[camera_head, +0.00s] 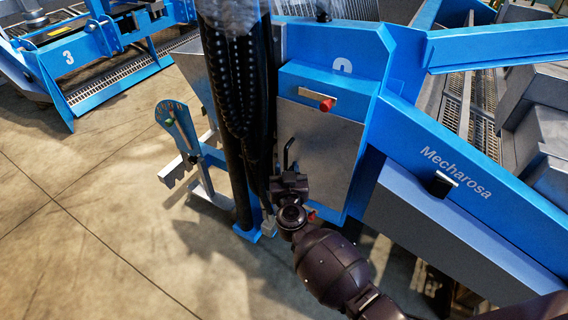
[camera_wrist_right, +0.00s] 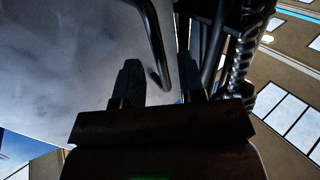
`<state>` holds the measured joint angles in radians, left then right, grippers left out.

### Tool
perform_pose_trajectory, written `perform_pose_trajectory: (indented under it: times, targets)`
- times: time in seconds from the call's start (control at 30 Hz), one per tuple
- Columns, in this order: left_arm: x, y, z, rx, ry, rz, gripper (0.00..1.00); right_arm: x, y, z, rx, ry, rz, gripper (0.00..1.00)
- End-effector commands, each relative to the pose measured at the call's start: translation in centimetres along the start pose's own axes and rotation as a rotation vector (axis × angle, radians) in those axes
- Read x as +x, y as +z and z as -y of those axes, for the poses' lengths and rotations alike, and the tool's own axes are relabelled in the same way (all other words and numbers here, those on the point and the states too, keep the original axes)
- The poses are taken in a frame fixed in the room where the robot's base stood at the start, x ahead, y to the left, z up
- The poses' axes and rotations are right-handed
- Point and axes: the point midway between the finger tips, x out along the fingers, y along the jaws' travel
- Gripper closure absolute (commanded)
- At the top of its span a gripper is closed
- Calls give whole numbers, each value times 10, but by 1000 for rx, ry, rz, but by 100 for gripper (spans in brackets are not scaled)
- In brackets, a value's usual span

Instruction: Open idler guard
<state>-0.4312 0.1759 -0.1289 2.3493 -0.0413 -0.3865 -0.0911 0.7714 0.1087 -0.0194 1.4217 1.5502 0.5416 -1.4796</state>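The idler guard appears to be the grey metal panel (camera_head: 317,150) set in the blue machine frame. It looks closed. A dark bent rod handle (camera_head: 289,152) stands at its left edge; in the right wrist view the handle (camera_wrist_right: 154,45) hangs down with its end hooked toward the fingers. My right gripper (camera_head: 288,176) is just below the handle in the head view. In the right wrist view its two fingers (camera_wrist_right: 158,80) are apart, with the handle's end appearing between them. I cannot tell whether they touch it. My left gripper is not in view.
A red knob (camera_head: 326,104) sticks out above the panel. A black column with coiled cables (camera_head: 240,100) stands close left of the panel. A blue beam marked Mecharosa (camera_head: 450,165) runs right. A bracket with a dial (camera_head: 178,128) is at left. The concrete floor (camera_head: 90,230) is clear.

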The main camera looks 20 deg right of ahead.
Motion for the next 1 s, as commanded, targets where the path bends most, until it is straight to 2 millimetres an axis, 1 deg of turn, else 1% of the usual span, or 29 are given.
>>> perform_pose_trajectory:
  times: [0.03, 0.2, 0.4, 0.6, 0.63, 0.8, 0.87, 1.0]
  targets:
    - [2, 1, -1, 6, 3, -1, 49, 6, 5, 0, -2, 0, 5, 64]
    - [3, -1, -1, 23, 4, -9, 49, 21, 3, 0, -1, 0, 3, 64]
    - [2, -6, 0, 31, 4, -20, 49, 28, 0, 0, 0, -1, 0, 64]
    - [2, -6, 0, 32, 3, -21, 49, 28, -1, 0, 0, 0, -1, 64]
    - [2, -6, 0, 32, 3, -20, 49, 28, -1, 0, 0, 0, -1, 65]
    - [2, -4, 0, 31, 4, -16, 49, 28, 0, 0, 0, 0, 0, 91]
    - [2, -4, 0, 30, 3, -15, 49, 28, 0, 0, 0, 0, 0, 100]
    - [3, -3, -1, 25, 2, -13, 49, 28, 0, 0, 0, 0, 0, 100]
